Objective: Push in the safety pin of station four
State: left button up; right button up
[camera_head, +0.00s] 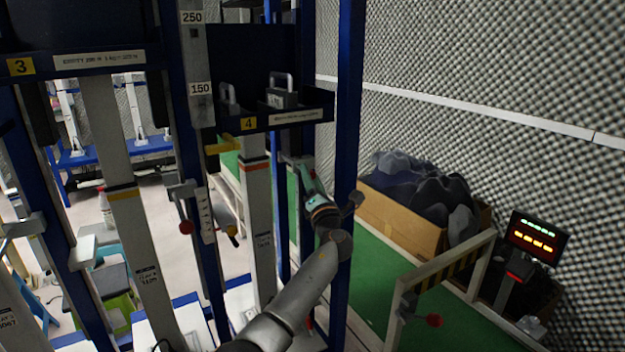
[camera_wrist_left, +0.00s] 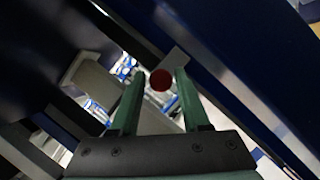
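Station four carries a yellow number 4 plate (camera_head: 248,124) on its dark shelf, above a pale upright post (camera_head: 257,210). My left gripper (camera_head: 300,165) is raised just below that shelf, beside the blue column. In the left wrist view a round red knob (camera_wrist_left: 161,79), which looks like the safety pin's head, shows between the green fingertips. The fingers stand apart, with gaps on both sides of the knob, so the gripper is open. I cannot tell how far beyond the fingertips the knob is. In the head view this knob is hidden. My right gripper is not in view.
Station three, with its number 3 plate (camera_head: 20,66), stands at the left, and a red-knobbed lever (camera_head: 186,226) sits between the stations. A blue column (camera_head: 345,120) is close to my arm. At the right are a cardboard box (camera_head: 400,222), a railing (camera_head: 440,262) and a lit display (camera_head: 535,238).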

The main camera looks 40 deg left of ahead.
pick_arm(q)
jog(key=shift+d, duration=0.15)
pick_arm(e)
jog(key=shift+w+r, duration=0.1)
pick_arm(q)
jog(key=p+v, duration=0.1)
jog(key=v, duration=1.1)
jog(key=shift+s+d, duration=0.2)
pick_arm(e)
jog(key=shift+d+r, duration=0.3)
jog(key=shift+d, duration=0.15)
pick_arm(q)
jog(key=shift+f, duration=0.1)
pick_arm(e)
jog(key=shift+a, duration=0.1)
